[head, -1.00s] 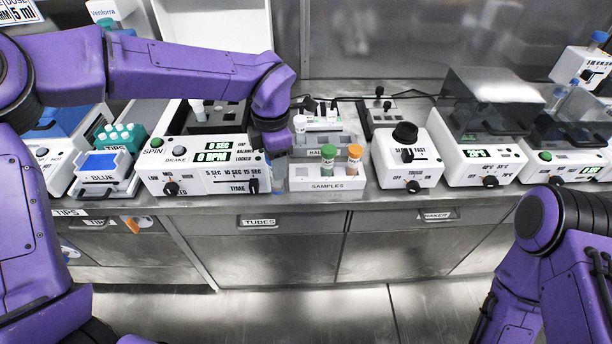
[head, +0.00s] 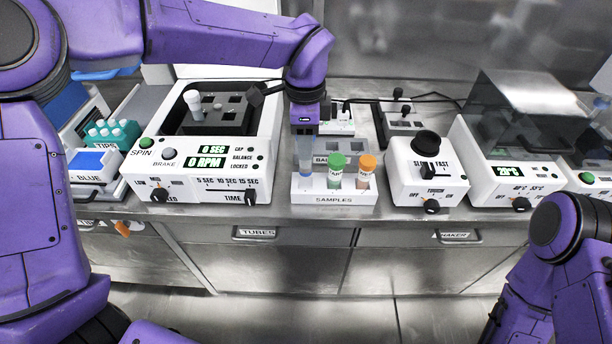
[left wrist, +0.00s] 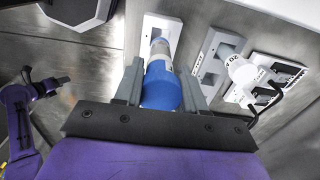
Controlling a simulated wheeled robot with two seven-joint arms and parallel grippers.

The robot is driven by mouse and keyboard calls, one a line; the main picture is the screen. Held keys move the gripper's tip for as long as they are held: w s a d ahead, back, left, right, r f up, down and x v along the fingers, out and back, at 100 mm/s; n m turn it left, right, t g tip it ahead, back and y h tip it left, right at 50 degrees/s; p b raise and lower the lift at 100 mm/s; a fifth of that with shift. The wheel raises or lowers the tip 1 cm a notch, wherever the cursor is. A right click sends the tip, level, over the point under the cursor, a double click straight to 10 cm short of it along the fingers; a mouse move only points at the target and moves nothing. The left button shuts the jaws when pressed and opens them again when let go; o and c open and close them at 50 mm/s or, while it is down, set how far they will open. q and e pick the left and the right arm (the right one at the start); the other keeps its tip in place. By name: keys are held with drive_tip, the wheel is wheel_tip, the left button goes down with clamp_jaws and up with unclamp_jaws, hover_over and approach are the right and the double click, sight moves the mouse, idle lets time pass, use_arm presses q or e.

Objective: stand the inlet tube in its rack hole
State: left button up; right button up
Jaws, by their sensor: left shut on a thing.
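My left gripper (head: 304,150) points down at the left end of the white SAMPLES rack (head: 333,198). It is shut on the inlet tube (head: 305,172), which looks upright, its lower part bluish. In the left wrist view, the tube's blue end (left wrist: 160,90) sits between the two grey fingers of my left gripper (left wrist: 160,84). A white rack (left wrist: 152,24) lies beyond it. The tube hides the spot under it, so I cannot tell whether its tip is inside a hole.
Close to the right, the rack holds a green-capped tube (head: 336,170) and an orange-capped tube (head: 365,172). A centrifuge (head: 215,160) with a white-capped tube (head: 193,101) stands left. A speed-knob device (head: 427,172) stands right. The BALANCE rack is partly hidden behind.

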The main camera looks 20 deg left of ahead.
sight(305, 165)
use_arm(q)
wheel_tip(305, 165, down, 7)
drive_tip(key=shift+p, duration=0.4)
drive_tip(key=shift+f, duration=0.1)
drive_tip(key=shift+f, duration=0.2)
drive_tip(key=o, duration=1)
drive_tip(key=shift+o, duration=0.2)
drive_tip(key=shift+r, duration=0.15)
